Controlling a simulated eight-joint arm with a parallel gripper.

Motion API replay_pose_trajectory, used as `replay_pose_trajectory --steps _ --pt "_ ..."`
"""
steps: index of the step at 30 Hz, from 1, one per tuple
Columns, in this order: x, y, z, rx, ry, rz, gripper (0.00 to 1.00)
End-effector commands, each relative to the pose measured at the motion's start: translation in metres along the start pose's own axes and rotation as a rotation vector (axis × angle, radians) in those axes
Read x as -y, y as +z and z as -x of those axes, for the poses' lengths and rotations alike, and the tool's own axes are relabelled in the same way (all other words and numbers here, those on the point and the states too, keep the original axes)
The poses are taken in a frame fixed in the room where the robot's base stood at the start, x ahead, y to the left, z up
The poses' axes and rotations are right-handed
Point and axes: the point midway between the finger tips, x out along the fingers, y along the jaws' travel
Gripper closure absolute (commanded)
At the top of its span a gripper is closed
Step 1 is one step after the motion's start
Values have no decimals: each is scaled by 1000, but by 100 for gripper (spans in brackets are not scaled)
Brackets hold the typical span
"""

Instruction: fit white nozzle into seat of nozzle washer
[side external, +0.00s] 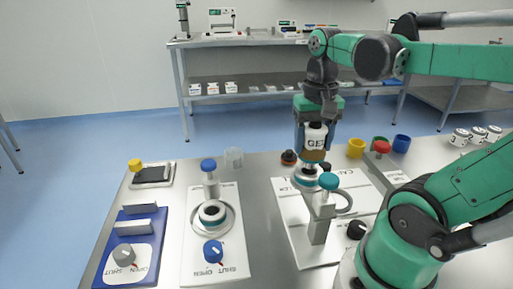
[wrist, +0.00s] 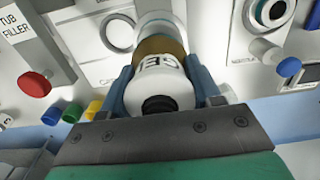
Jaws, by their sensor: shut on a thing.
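My gripper (side external: 315,143) is shut on a white nozzle (side external: 316,131) with dark lettering and a brown band at its lower end. In the wrist view the white nozzle (wrist: 165,82) sits between my two blue fingers, its black-centred end towards the camera. Directly below it in the side view is a pale round fitting with a dark ring (side external: 306,174). The brown band hides where the two meet, so I cannot tell whether they touch. I cannot tell for sure which fitting is the nozzle washer.
A teal-capped post (side external: 322,212) stands just in front of the fitting. A left panel carries a ringed round seat (side external: 212,213) and blue knobs. A red knob (side external: 382,147), yellow cup (side external: 356,148) and blue cup (side external: 402,143) stand to the right. Bare tabletop separates the panels.

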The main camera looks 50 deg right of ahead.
Motion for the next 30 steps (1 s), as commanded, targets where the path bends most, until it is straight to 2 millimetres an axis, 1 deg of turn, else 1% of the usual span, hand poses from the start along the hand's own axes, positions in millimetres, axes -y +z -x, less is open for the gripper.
replay_pose_trajectory --steps 6,11,24,30 --pt "0 0 10 0 0 0 100" --pt "0 0 13 0 0 0 100" --pt "0 0 47 0 0 0 100" --pt "0 0 51 0 0 0 100"
